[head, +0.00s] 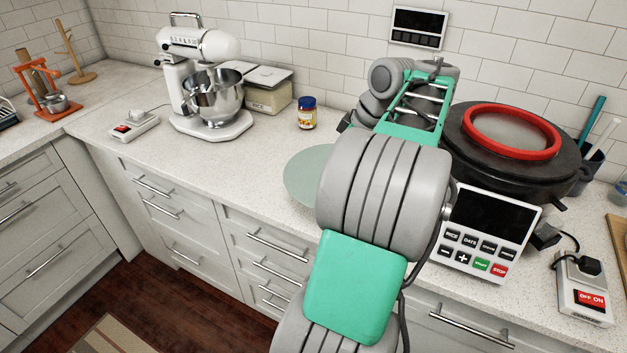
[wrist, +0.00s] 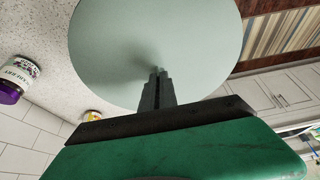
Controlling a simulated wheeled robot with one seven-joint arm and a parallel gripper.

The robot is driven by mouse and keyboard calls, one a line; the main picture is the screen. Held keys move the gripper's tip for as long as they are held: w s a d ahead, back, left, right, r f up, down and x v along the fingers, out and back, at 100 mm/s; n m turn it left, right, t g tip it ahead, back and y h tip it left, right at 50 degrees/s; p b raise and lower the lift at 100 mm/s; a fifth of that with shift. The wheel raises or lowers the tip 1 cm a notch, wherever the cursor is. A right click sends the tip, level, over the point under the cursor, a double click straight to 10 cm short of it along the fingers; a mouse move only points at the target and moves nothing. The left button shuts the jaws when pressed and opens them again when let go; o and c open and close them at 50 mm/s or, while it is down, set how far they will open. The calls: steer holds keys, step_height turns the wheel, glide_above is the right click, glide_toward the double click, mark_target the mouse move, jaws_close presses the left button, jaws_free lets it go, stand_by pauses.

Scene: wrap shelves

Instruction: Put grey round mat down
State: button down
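The grey round mat (wrist: 150,40) is a thin, plain, pale grey-green disc that fills much of the top of the wrist view. My gripper (wrist: 157,76) has its two fingers close together on the near part of the mat, and looks shut on it. In the head view the mat (head: 303,178) shows left of my arm, at the counter's front edge. My arm hides its right part and my gripper there. I cannot tell whether the mat touches the counter.
The white speckled counter (head: 255,150) is clear left of the mat. A stand mixer (head: 205,85), a lidded box (head: 268,92) and a jar (head: 306,114) stand behind. A dark round cooker (head: 465,130) with a red-rimmed lid and a control panel (head: 485,230) are right of my arm.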

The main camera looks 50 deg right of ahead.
mark_target(322, 157)
steer(key=w+f, duration=0.1)
steer(key=w, duration=0.1)
steer(key=w+d+f, duration=0.1)
steer(key=w, duration=0.2)
steer(key=w+d+f, duration=0.1)
steer(key=w, duration=0.1)
steer(key=shift+w+d+f+p, duration=0.1)
steer(key=shift+w+f+p, duration=0.15)
steer(key=shift+f+p, duration=0.05)
steer(key=w+f, duration=0.1)
steer(key=w+d+f, duration=0.1)
steer(key=f, duration=0.1)
steer(key=w+f, duration=0.2)
steer(key=shift+d+f, duration=0.15)
steer(key=shift+d, duration=0.05)
step_height(322, 157, down, 3)
steer(key=shift+w+r, duration=0.1)
steer(key=shift+f, duration=0.25)
steer(key=shift+f, duration=0.15)
steer(key=c, duration=2.1)
jaws_free()
steer(key=shift+f, duration=0.1)
steer(key=o, duration=0.5)
steer(key=shift+c, duration=0.2)
